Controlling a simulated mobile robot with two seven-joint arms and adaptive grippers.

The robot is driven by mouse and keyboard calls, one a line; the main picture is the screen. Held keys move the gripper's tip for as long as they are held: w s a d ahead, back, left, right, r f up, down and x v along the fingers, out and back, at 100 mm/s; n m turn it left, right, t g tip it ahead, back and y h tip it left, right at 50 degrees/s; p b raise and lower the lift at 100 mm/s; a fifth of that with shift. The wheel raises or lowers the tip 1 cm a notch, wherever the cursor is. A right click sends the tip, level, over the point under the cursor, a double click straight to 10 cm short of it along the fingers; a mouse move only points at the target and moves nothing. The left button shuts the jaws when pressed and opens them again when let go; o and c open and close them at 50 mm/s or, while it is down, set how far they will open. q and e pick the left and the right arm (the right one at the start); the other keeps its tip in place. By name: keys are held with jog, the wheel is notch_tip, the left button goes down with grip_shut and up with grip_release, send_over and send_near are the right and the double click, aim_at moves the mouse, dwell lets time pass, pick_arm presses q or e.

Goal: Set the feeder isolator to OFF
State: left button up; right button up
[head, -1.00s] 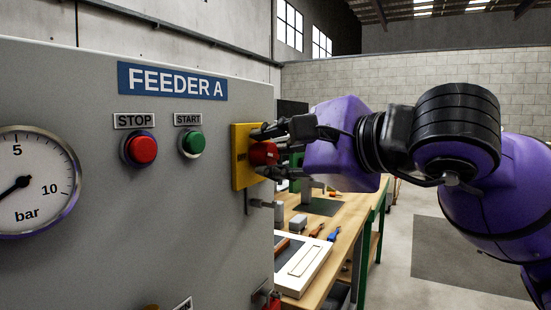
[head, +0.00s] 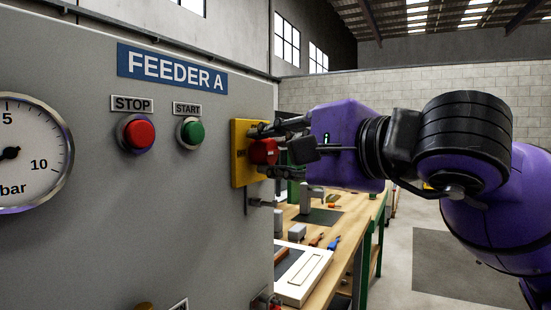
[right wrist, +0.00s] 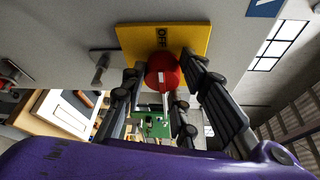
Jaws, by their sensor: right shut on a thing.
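The feeder isolator is a yellow plate (head: 239,170) with a red knob (head: 263,152), at the right edge of the grey panel in the head view. In the right wrist view the red knob (right wrist: 161,70) sits below the word OFF on the yellow plate (right wrist: 135,40). A pale stripe runs down the knob's near side. My right gripper (head: 275,150) reaches in from the right with its fingers closed around the knob; the fingers (right wrist: 163,85) flank it in the wrist view. The fingers partly hide the knob in the head view. My left gripper is not in view.
The panel (head: 90,240) carries a red STOP button (head: 138,133), a green START button (head: 191,132) and a gauge (head: 25,150). A metal fitting (head: 258,203) sticks out just below the isolator. A cluttered workbench (head: 345,225) stands behind it.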

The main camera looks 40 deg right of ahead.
jog(key=shift+a+f, duration=0.15)
jog(key=shift+f, duration=0.2)
jog(key=o, duration=1.1)
jog(key=shift+r, duration=0.1)
jog(key=shift+o, duration=0.6)
jog(key=shift+r, duration=0.1)
jog(key=shift+r, duration=0.1)
